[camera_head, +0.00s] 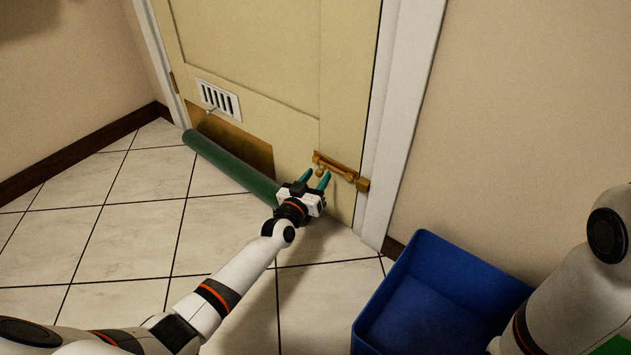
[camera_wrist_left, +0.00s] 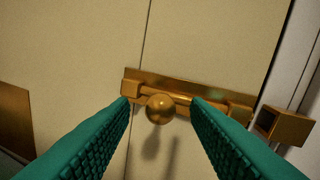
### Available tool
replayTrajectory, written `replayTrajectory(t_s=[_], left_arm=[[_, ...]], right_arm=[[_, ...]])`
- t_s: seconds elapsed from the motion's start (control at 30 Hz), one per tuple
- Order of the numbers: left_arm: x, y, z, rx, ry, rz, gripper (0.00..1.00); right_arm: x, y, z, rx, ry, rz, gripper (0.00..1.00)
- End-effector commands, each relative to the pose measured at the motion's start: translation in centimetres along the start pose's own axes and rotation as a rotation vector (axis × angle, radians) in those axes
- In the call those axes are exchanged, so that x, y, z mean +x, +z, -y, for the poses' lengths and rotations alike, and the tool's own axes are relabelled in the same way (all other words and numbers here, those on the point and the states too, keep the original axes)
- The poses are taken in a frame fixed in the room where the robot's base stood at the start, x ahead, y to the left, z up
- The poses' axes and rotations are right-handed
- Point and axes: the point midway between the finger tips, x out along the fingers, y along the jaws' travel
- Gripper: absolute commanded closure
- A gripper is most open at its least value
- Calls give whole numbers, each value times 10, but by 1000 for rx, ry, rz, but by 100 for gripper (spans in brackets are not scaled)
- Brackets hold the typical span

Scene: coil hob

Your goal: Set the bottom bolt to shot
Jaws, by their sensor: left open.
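The brass bottom bolt (camera_head: 335,165) is mounted low on the cream door, near its right edge. Its plate (camera_wrist_left: 185,84) and round knob (camera_wrist_left: 160,110) show in the left wrist view, with the knob near the plate's left part. The square brass keeper (camera_wrist_left: 284,125) sits on the frame to the right; its hollow shows dark, and no bar is seen crossing the gap to it. My left gripper (camera_head: 315,176) is open in front of the bolt. In the wrist view its teal fingers (camera_wrist_left: 160,103) lie either side of the knob; contact cannot be told. My right gripper is out of view.
A dark green roll (camera_head: 232,165) lies along the door's foot, left of my left gripper. A blue bin (camera_head: 440,290) stands on the floor at lower right. A white vent (camera_head: 218,99) and brass kick plate are on the door. Tiled floor at left is clear.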

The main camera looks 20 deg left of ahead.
Motion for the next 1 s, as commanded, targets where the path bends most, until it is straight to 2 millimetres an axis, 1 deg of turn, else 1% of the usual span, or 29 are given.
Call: replayTrajectory(t_s=[0.13,0.3,0.4,0.63,0.73,0.83,0.9,1.0], left_arm=[[0,0,0,0,0,0,57],[0,0,0,0,0,0,85],[0,0,0,0,0,0,100],[-1,1,3,-1,0,0,100],[-3,0,15,-4,0,-1,100],[-6,-2,31,-5,-1,-3,100],[-8,-5,38,-4,0,-3,100],[-8,-8,40,-1,-2,-2,100]], right_arm=[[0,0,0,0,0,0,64],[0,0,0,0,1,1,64],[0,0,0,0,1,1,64],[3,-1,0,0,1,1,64],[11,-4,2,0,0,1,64],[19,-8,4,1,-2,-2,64],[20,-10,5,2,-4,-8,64],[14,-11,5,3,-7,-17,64]])
